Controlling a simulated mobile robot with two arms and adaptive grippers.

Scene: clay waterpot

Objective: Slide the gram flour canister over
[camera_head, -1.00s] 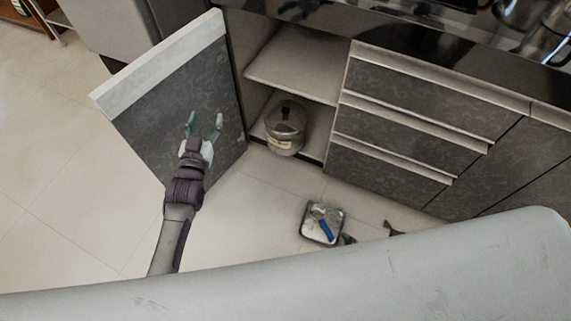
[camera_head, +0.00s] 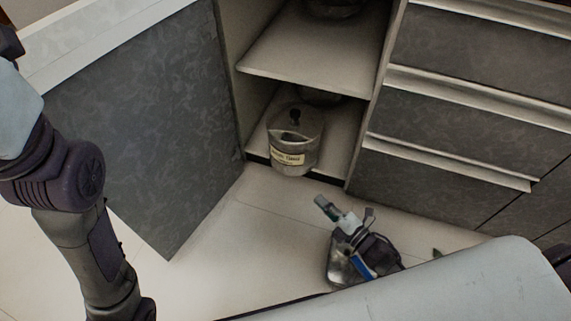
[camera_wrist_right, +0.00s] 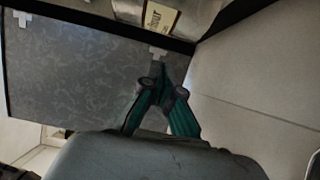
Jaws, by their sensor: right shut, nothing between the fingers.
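The gram flour canister (camera_head: 296,131) is a metal pot with a dark knob on its lid and a pale label. It stands upright on the cabinet's lower shelf, at the front edge. Its lower part and label show at the top of the right wrist view (camera_wrist_right: 176,14). My right gripper (camera_head: 322,202) is below and right of the canister in the head view, apart from it. Its green fingers (camera_wrist_right: 157,82) meet at the tips, with nothing between them. My left arm is at the left edge; its gripper is out of view.
The open dark door (camera_head: 150,130) stands left of the canister. The drawers (camera_head: 470,120) are on the right. The upper shelf (camera_head: 310,50) hangs over the canister, with a dark pot (camera_head: 332,7) on it. Another round item (camera_head: 320,96) is behind the canister.

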